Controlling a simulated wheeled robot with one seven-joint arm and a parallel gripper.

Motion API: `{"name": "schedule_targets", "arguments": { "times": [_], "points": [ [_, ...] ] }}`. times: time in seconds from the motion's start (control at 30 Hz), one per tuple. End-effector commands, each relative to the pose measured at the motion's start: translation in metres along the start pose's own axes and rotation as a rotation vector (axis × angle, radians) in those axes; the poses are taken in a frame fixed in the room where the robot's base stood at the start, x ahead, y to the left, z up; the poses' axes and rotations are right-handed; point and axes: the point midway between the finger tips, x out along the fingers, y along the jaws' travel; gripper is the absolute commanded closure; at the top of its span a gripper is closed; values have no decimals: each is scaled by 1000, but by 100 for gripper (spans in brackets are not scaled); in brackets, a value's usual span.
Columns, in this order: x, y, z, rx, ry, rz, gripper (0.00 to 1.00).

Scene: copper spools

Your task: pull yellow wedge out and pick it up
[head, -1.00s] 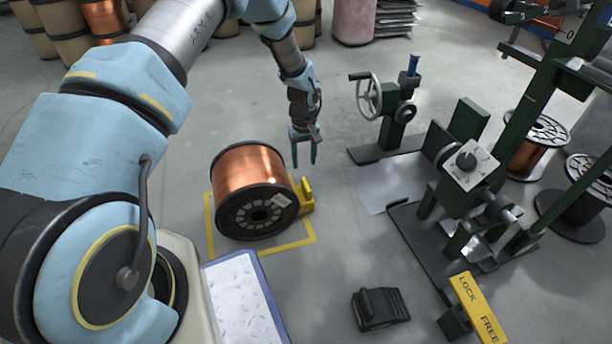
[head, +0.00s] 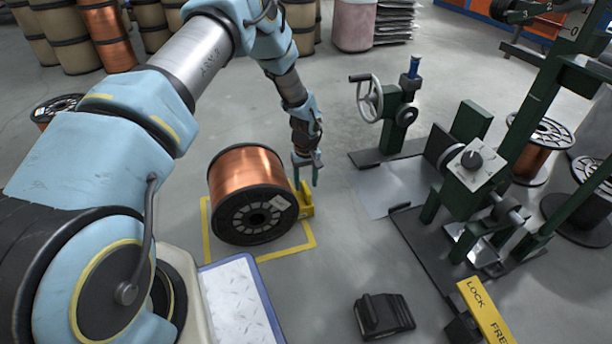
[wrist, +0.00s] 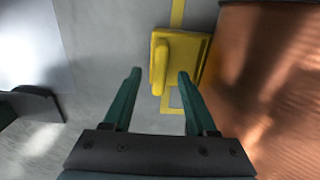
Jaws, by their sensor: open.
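The yellow wedge (head: 305,198) sits on the floor against the right side of the copper spool (head: 247,172). In the wrist view the wedge (wrist: 196,52) has a raised upright handle on its left part, and the spool's copper winding (wrist: 275,85) is close on its right. My gripper (head: 306,182) is open and empty, pointing down just above and beside the wedge. In the wrist view my gripper (wrist: 158,75) has its two fingers apart, with the wedge's handle beyond and between the tips. I cannot tell the exact height gap.
Yellow floor tape (head: 285,251) frames the spool. A green winding machine (head: 465,175) with a handwheel (head: 369,98) stands to the right. A black foot pedal (head: 383,314) lies in front. The floor between wedge and machine is clear.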

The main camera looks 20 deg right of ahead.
Motion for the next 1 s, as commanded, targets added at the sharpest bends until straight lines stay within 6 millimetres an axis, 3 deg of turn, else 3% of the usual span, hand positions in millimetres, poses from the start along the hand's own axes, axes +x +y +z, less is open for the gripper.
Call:
{"name": "schedule_targets", "arguments": {
  "times": [0.03,0.2,0.63,1.0],
  "points": [
    [12,0,0,0,-1,0,43],
    [28,0,0,-1,0,0,43],
    [32,0,0,0,1,0,43],
    [32,0,0,1,0,0,84]
  ]
}}
